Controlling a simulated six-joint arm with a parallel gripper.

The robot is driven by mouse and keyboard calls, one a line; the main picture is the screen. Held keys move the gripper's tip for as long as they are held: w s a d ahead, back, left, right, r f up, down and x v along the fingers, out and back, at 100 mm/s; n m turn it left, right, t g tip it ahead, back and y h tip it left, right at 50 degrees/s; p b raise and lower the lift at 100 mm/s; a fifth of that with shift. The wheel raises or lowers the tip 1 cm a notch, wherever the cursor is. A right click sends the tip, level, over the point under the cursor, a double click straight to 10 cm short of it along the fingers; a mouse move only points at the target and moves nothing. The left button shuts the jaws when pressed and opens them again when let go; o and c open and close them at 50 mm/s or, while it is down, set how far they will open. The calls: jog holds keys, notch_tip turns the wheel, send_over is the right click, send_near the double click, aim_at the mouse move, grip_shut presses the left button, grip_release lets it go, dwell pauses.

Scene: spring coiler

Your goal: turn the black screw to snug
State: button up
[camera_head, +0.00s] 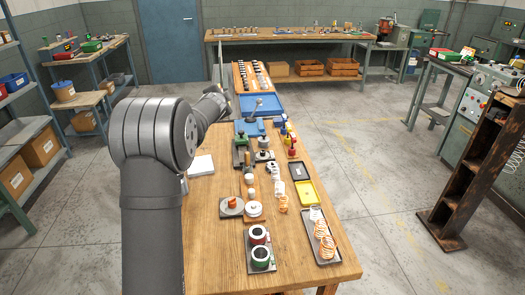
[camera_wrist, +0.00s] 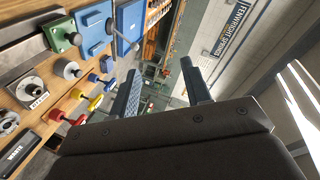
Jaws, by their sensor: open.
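My gripper (camera_wrist: 160,66) is open, its two fingers apart with nothing between them. In the head view my gripper (camera_head: 222,94) is small, above the far part of the workbench. I cannot single out the black screw in either view. A row of coloured knob-like pieces stands on the bench, left of the fingers in the wrist view: a red one (camera_wrist: 79,120), a yellow one (camera_wrist: 95,102) and blue ones. The fingers are apart from all of these.
The wooden bench (camera_head: 312,185) carries a blue tray (camera_head: 262,107), a yellow tray (camera_head: 306,193), a tray of copper coils (camera_head: 325,240) and a holder with red and green rings (camera_head: 260,250). Floor to the right is open; a dark wooden rack (camera_head: 478,170) stands there.

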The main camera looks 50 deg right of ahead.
jog(key=s+d+f+n+g+y, duration=0.1)
jog(key=s+d+n+g+y, duration=0.15)
jog(key=s+n+y, duration=0.35)
jog(key=s+d+f+n+g+y, duration=0.15)
jog(key=s+n+g, duration=0.3)
jog(key=s, duration=0.45)
send_near(262, 152)
jog(key=x, duration=0.8)
jog(key=shift+d+f, duration=0.2)
jog(key=shift+d, duration=0.05)
jog(key=shift+c, duration=0.4)
grip_shut()
